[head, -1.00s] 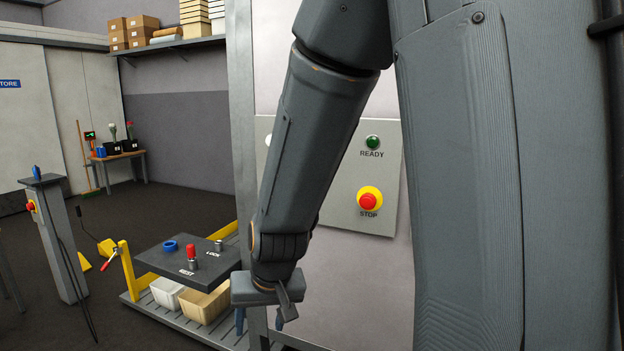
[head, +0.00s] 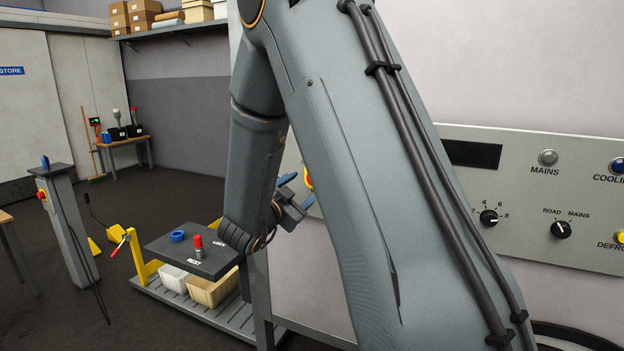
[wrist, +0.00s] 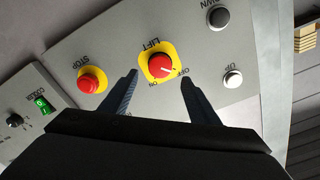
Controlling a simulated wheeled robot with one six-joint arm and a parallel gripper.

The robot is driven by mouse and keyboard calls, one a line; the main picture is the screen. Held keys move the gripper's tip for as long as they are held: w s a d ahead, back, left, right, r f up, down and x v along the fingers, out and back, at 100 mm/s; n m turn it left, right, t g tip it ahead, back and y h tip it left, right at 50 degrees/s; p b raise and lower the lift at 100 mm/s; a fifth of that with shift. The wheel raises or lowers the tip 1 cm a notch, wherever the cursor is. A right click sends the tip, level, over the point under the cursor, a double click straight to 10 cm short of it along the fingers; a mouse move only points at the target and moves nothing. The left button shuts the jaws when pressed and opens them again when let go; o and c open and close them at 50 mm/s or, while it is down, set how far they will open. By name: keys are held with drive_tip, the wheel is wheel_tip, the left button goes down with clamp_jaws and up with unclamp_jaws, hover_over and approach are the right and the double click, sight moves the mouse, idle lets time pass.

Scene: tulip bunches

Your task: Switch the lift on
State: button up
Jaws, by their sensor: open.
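The lift switch (wrist: 160,66) is a red round knob on a yellow square plate in the wrist view, with LIFT, OFF and ON lettering shown upside down. A white mark on the knob appears to face the OFF lettering. My gripper (wrist: 160,80) is open and empty, one finger on each side of the switch in the picture; contact is not visible. In the head view my gripper (head: 297,192) points at the wall panel, and my arm hides most of that panel. A sliver of a red and yellow control (head: 309,180) shows there; I cannot tell which it is.
In the wrist view, a red STOP button (wrist: 92,83) sits left of the switch, with a DOWN button (wrist: 218,18) and an UP button (wrist: 232,79) to the right. A dark stand (head: 190,262) is below my gripper in the head view.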

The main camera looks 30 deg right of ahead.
drive_tip(key=p+x, duration=0.1)
drive_tip(key=x, duration=0.6)
drive_tip(key=shift+p, duration=0.4)
drive_tip(key=c, duration=1)
